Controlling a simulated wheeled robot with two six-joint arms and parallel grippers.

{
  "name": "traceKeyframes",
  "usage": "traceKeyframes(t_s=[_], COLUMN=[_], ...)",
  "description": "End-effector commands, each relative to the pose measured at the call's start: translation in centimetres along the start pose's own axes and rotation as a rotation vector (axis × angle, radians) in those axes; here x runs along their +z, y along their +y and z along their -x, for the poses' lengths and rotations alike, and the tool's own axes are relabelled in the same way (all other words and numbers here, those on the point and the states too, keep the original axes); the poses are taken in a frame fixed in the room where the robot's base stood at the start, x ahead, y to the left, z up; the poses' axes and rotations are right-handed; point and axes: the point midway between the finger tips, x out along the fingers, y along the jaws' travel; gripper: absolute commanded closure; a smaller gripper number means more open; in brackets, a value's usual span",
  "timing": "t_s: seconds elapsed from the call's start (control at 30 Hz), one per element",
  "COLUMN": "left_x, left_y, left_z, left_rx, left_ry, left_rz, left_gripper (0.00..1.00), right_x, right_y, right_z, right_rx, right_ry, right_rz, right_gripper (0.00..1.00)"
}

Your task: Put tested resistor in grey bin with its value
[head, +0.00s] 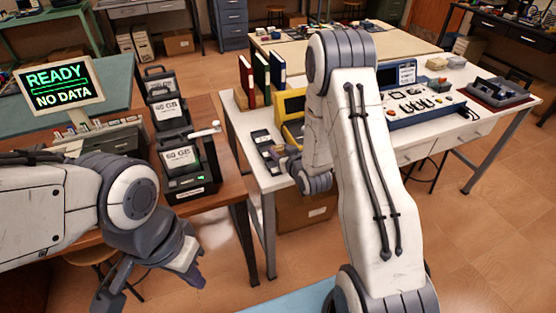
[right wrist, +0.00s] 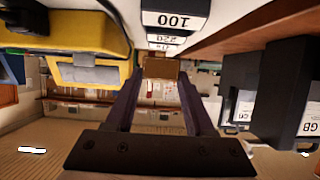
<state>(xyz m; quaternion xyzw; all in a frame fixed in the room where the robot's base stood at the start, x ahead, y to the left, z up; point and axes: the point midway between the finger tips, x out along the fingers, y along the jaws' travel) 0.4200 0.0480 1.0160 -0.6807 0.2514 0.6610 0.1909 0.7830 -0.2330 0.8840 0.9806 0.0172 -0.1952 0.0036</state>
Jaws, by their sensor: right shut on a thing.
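My right gripper (head: 279,157) is at the front left edge of the white table, beside a row of dark bins (head: 262,138). In the right wrist view its fingers (right wrist: 160,88) are shut on a small brown block (right wrist: 160,68), apparently the resistor; its markings cannot be read. The bins appear upside down there, with white value labels: 100 (right wrist: 175,20), 220 (right wrist: 167,38) and a further one too small to read surely. The block is near the bins; the exact gap cannot be told. My left gripper (head: 152,284) is open and empty at lower left.
A yellow device (head: 291,104) stands behind the bins, with upright binders (head: 262,72) at its left. A blue instrument (head: 420,105) and a grey tray (head: 497,90) are further right. Black drives (head: 183,165) and a sign reading "READY NO DATA" (head: 58,85) are on the wooden table.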

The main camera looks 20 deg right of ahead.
Motion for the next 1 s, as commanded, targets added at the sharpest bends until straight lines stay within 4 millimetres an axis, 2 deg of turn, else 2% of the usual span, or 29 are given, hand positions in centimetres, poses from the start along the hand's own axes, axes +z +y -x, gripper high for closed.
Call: traceKeyframes(t_s=[0.17, 0.43, 0.87, 0.9, 0.93, 0.97, 1.0], left_x=[0.0, 0.0, 0.0, 0.0, 0.0, 0.0, 0.0], left_y=[0.0, 0.0, 0.0, 0.0, 0.0, 0.0, 0.0], left_z=[0.2, 0.5, -0.1, 0.1, 0.1, 0.1, 0.1], left_rx=[0.0, 0.0, 0.0, 0.0, 0.0, 0.0, 0.0], left_ry=[0.0, 0.0, 0.0, 0.0, 0.0, 0.0, 0.0], left_rz=[0.0, 0.0, 0.0, 0.0, 0.0, 0.0, 0.0], left_gripper=[1.0, 1.0, 1.0, 1.0, 1.0, 1.0, 1.0], right_x=[0.8, 3.8, 4.5, 4.3, 4.3, 4.3, 4.3], right_y=[-0.7, -0.7, -0.7, -0.7, -0.7, -0.7, -0.7], right_z=[-0.8, -2.0, -2.3, -2.3, -2.3, -2.2, -2.2], right_rx=[0.0, 0.001, 0.001, 0.001, 0.001, 0.001, 0.001], right_ry=[-0.002, -0.002, 0.0, 0.0, 0.0, 0.0, -0.001], right_rz=[0.0, -0.001, -0.001, -0.001, -0.001, -0.001, -0.001], right_gripper=[1.0, 1.0, 1.0, 0.35, 0.23, 0.16, 0.16])
